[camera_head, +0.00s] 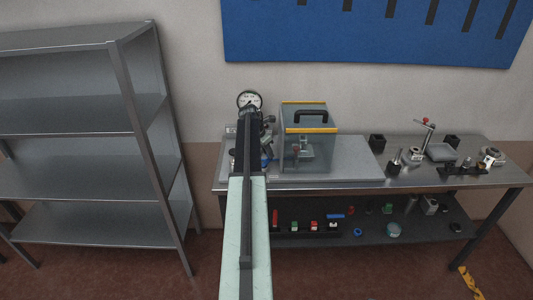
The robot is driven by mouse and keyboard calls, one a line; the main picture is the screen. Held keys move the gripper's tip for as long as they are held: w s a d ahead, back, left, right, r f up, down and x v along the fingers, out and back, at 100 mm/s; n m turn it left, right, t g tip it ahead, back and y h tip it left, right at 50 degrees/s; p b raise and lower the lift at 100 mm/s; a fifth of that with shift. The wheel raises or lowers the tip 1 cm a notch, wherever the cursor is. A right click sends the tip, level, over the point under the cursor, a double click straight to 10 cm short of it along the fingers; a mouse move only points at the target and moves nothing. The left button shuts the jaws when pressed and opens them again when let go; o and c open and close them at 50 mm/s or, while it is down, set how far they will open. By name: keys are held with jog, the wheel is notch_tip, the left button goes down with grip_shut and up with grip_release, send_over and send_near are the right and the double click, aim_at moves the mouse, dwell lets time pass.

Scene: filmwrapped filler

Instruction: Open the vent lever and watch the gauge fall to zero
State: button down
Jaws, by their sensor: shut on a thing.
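A round white-faced gauge (249,100) stands above the left part of the bench; its needle is too small to read. My arm reaches forward from the bottom, and my gripper (250,112) is at its far end, just below and in front of the gauge. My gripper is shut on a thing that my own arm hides. I cannot make out the vent lever. Dark and blue fittings (266,152) show just right of my arm. A clear box with yellow edges and a black handle (310,117) stands to their right.
The metal bench (400,176) has a bare grey plate (351,157) right of the box. A red-topped stand (428,135) and several small parts are further right. Coloured parts lie on the lower shelf (440,235). An empty metal rack (85,125) stands left.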

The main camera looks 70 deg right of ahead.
jog(key=m, duration=0.1)
jog(key=s+m+g, duration=0.1)
jog(key=m, duration=0.1)
jog(key=shift+s+d+y, duration=0.1)
jog(key=shift+d+y, duration=0.05)
jog(key=shift+y, duration=0.25)
jog(key=m, duration=0.1)
jog(key=s+m, duration=0.1)
jog(key=m, duration=0.1)
jog(key=shift+a+g+y, duration=0.2)
jog(key=shift+g+y, duration=0.1)
jog(key=shift+y, duration=0.1)
jog(key=m, duration=0.2)
jog(key=s+a+m+y, duration=0.1)
jog(key=m, duration=0.1)
jog(key=shift+g, duration=0.3)
jog(key=shift+s+a+m+y, duration=0.25)
jog(key=shift+a+m+y, duration=0.25)
jog(key=shift+m, duration=0.5)
jog(key=c, duration=1.1)
grip_release()
jog(key=shift+s, duration=0.1)
jog(key=shift+c, duration=0.2)
jog(key=shift+r, duration=0.15)
